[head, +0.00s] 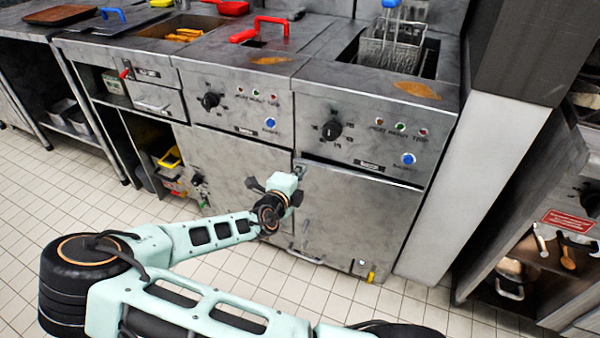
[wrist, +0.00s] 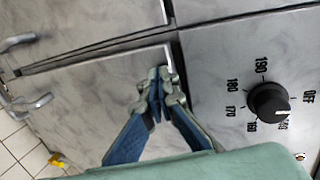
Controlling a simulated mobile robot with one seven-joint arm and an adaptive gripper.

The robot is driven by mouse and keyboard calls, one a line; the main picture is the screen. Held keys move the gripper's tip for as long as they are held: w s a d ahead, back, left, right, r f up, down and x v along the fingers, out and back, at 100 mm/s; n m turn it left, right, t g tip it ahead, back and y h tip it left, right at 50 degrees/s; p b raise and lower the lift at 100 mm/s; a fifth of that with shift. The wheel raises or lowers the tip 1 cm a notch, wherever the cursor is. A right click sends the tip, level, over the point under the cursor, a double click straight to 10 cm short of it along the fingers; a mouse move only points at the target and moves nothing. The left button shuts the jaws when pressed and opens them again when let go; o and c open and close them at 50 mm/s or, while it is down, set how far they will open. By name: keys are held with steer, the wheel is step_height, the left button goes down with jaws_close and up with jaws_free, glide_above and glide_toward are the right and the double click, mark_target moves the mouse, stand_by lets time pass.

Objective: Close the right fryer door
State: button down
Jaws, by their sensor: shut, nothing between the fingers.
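The right fryer door (head: 355,215) is a grey metal panel below the right fryer's control panel. It looks flush or nearly so; a thin bright line runs along its top edge, and I cannot tell if it is fully seated. In the wrist view the door (wrist: 95,110) appears turned sideways, with a dark narrow gap beside the control panel. My gripper (wrist: 160,85) is shut and empty, its fingertips at the door's top corner, touching or very close. In the head view my gripper (head: 299,172) is at the door's upper left, its fingertips partly hidden.
The left fryer door (head: 235,170) is beside it. A handle (head: 305,257) sits low on the right door. The right control panel (head: 375,130) has a black knob (wrist: 268,101). A yellow-tipped drain part (head: 371,276) is near the floor. Tiled floor (head: 330,298) in front is clear.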

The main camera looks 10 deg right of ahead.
mark_target(303, 163)
steer(key=w, duration=0.1)
steer(key=w+d, duration=0.1)
steer(key=w+b, duration=0.1)
steer(key=shift+d+r, duration=0.2)
steer(key=shift+d, duration=0.05)
steer(key=shift+w, duration=0.15)
stand_by(0.4)
